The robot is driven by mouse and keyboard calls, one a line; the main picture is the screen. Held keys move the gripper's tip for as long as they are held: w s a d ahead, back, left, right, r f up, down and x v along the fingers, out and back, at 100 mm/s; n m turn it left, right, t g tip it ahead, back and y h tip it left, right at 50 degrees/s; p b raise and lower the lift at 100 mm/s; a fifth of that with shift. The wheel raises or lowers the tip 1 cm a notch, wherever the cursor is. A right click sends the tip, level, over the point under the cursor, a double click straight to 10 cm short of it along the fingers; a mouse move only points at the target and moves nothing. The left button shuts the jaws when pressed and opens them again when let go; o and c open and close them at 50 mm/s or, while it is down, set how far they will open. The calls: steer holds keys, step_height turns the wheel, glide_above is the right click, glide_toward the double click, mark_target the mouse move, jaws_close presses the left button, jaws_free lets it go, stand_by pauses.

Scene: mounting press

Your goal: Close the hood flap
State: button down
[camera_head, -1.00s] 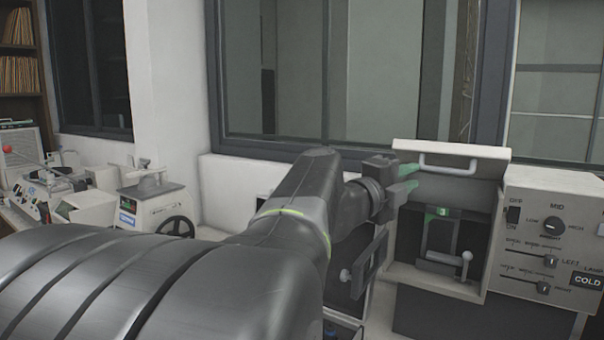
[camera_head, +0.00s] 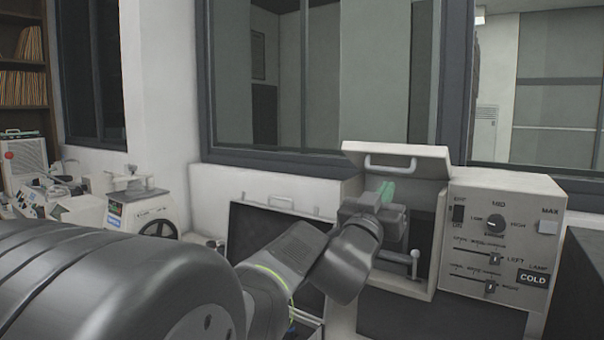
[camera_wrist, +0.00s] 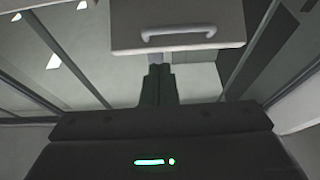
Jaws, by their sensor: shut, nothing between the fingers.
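The hood flap (camera_head: 418,158) is a pale panel with a white bar handle (camera_head: 390,168). It stands raised at the top of the open hood housing (camera_head: 350,265), left of the control panel. I cannot tell whether the fingers touch the flap. My gripper and wrist hide much of the hood's interior.
A control panel (camera_head: 520,222) with knobs and sliders adjoins the hood on the right. A lever with a round knob (camera_head: 414,257) stands in the hood opening. An open dark case (camera_head: 262,240) is left of the hood. Windows are behind; other machines (camera_head: 145,205) stand far left.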

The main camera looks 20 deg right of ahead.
steer(key=p+x, duration=0.3)
steer(key=x, duration=0.7)
steer(key=shift+a+f+b, duration=0.1)
steer(key=shift+f+b, duration=0.15)
steer(key=shift+b, duration=0.15)
steer(key=shift+f+b, duration=0.3)
steer(key=shift+b, duration=0.75)
steer(key=shift+f+t+h+b, duration=0.2)
steer(key=shift+t+h+b, duration=0.1)
steer(key=shift+b, duration=0.25)
steer(key=t+h+b, duration=0.2)
steer(key=h+b, duration=0.1)
steer(key=b, duration=1.4)
glide_toward(404, 158)
step_height(404, 158, down, 2)
steer(key=w+d, duration=0.2)
steer(key=d, duration=0.1)
steer(key=shift+w+f+b, duration=0.25)
steer(key=shift+f+b, duration=0.6)
steer(key=shift+b, duration=0.3)
steer(key=shift+f, duration=0.1)
steer(key=shift+f, duration=0.2)
